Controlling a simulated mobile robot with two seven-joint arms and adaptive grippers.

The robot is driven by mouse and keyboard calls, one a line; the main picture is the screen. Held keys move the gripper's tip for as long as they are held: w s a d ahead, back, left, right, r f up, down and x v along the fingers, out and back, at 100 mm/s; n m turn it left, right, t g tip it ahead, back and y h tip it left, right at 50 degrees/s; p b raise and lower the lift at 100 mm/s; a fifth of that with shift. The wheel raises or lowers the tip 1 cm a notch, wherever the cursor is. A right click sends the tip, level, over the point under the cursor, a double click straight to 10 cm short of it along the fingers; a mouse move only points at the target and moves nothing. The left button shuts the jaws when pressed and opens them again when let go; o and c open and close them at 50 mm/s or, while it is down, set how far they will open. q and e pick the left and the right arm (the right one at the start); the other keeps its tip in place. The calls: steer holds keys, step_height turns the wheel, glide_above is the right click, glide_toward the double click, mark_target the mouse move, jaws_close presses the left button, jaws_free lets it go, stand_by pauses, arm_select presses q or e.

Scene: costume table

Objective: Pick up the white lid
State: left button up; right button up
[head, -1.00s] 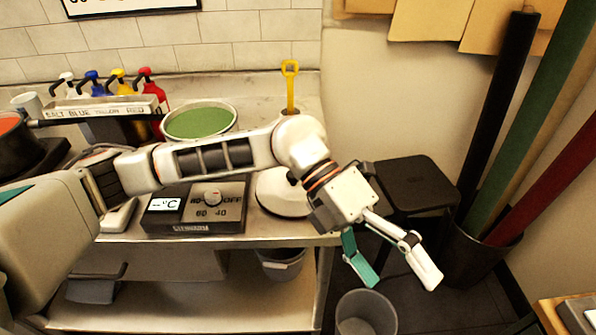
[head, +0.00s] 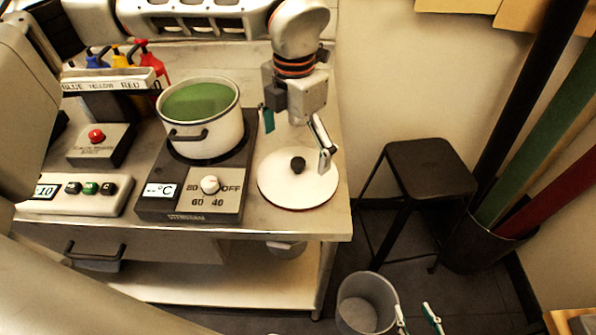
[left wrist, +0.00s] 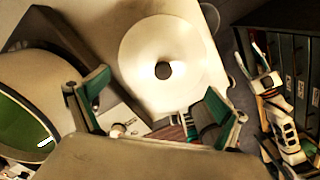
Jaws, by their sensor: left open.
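The white lid (head: 298,188), round with a black knob (head: 298,165), lies flat on the right end of the metal table. My left gripper (head: 297,137) is open and empty, above the lid's back part, its fingers pointing down. In the left wrist view the lid (left wrist: 150,52) lies beyond the spread green-padded fingers (left wrist: 155,100), with its dark knob in the middle. No contact with the lid shows. My right gripper (head: 417,318) shows only its fingertips at the bottom edge, apart and empty.
A white pot of green liquid (head: 215,138) stands on a hot plate (head: 190,205) just left of the lid. A control box (head: 75,192) is further left. A black stool (head: 425,165), a grey bin (head: 366,303) and a tub of rolls (head: 480,245) stand right of the table.

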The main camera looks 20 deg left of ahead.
mark_target(297, 161)
arm_select(q)
steer(key=f, duration=0.5)
steer(key=shift+w+d, duration=0.15)
steer(key=shift+d, duration=0.05)
jaws_close()
